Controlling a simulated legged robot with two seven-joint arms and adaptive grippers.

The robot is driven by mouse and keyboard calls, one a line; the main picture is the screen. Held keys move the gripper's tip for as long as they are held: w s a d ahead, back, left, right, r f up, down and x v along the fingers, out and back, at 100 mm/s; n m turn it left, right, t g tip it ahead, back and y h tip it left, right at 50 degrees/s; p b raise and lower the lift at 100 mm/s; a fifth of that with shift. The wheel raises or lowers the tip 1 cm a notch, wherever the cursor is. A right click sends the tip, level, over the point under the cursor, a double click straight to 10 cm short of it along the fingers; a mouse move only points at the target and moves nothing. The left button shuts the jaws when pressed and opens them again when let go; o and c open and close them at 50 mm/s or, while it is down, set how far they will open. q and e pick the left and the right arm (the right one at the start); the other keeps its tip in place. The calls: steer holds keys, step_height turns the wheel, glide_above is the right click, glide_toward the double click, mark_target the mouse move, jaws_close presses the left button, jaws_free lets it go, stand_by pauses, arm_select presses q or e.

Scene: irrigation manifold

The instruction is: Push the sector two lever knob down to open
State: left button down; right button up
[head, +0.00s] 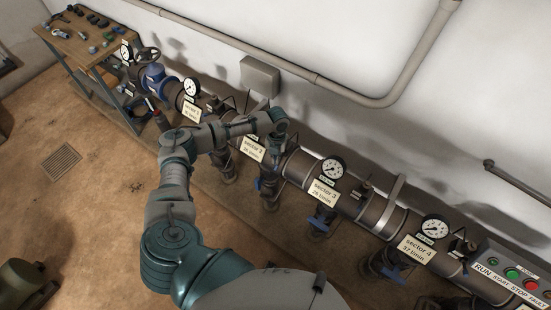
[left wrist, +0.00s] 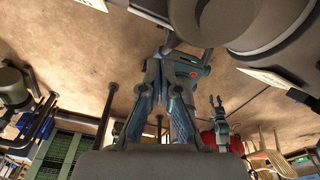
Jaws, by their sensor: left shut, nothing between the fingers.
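The sector 2 sign (head: 253,149) is on the pipe, beside my left forearm in the head view. Below the pipe there is a blue lever (head: 267,189) on a dark valve, partly in shadow. My left gripper (head: 281,146) is over the pipe just right of the sign, small and partly hidden. In the left wrist view its fingers (left wrist: 163,98) are shut with nothing held. A blue part with a small red spot (left wrist: 188,70) shows behind them; contact cannot be told. A small claw-like shape (left wrist: 217,108), apparently my right gripper, shows in the background.
The sector 3 sign (head: 324,191) and gauge (head: 332,168) are to the right, with a blue lever (head: 319,224) below. The sector 4 sign (head: 414,249) is farther right, before the button box (head: 512,277). A workbench (head: 70,37) stands far left. Open floor lies in front.

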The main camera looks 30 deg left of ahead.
arm_select(q)
steer(key=shift+w+a+r, duration=0.2)
steer(key=shift+w+r, duration=0.1)
steer(key=shift+w, duration=0.45)
steer(key=shift+w+a+r, duration=0.15)
steer(key=shift+w+r, duration=0.1)
steer(key=shift+w, duration=0.5)
step_height(320, 180, up, 12)
steer(key=w, duration=0.1)
steer(key=shift+a, duration=0.25)
steer(key=shift+w+f, duration=0.1)
steer(key=shift+f, duration=0.05)
